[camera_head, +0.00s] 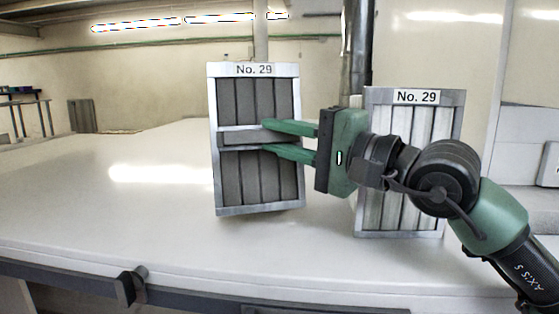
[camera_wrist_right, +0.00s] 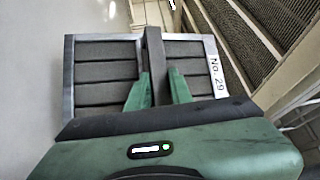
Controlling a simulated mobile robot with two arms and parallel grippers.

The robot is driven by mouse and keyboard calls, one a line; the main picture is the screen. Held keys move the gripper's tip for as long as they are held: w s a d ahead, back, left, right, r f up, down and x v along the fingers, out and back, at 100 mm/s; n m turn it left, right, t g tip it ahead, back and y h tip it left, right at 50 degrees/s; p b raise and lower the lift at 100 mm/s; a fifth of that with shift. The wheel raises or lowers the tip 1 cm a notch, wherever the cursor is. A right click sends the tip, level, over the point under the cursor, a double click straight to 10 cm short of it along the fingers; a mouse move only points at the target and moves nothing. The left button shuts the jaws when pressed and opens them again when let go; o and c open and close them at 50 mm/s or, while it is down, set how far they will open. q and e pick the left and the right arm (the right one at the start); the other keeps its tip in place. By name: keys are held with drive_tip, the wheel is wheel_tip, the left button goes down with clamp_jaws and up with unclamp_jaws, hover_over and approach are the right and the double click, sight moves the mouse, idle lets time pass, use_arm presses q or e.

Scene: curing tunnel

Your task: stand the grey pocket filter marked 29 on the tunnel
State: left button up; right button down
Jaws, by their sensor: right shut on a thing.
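The grey pocket filter marked No. 29 (camera_head: 238,178) has dark grey pockets in a silver frame and is nearly upright, leaning slightly, over the white tunnel top (camera_head: 130,225). My right gripper (camera_head: 266,137) reaches in from the right and is shut on the filter's middle crossbar. In the right wrist view the same filter (camera_wrist_right: 105,70) fills the space before the fingers (camera_wrist_right: 158,85), its label at the right. I cannot tell whether its lower edge touches the tunnel top. My left gripper is not in view.
A second filter (camera_head: 392,190), with white pockets and also marked No. 29, stands at the right behind my right arm, partly hidden. The tunnel top is clear on the left. A dark rail with a black clamp (camera_head: 131,286) runs along its front edge.

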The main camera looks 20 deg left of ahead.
drive_tip(key=shift+f, duration=0.45)
wheel_tip(320, 180, down, 3)
drive_tip(key=shift+w+f+p, duration=0.1)
drive_tip(key=shift+f+p, duration=0.05)
drive_tip(key=shift+p, duration=0.3)
drive_tip(key=shift+f, duration=0.3)
drive_tip(key=c, duration=1.3)
unclamp_jaws()
drive_tip(key=shift+a, duration=0.1)
use_arm(q)
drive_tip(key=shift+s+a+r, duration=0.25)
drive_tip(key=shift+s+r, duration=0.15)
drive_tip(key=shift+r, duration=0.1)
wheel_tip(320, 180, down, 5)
drive_tip(key=b, duration=0.4)
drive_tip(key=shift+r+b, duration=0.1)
drive_tip(key=shift+b, duration=0.3)
use_arm(e)
drive_tip(key=v, duration=1.2)
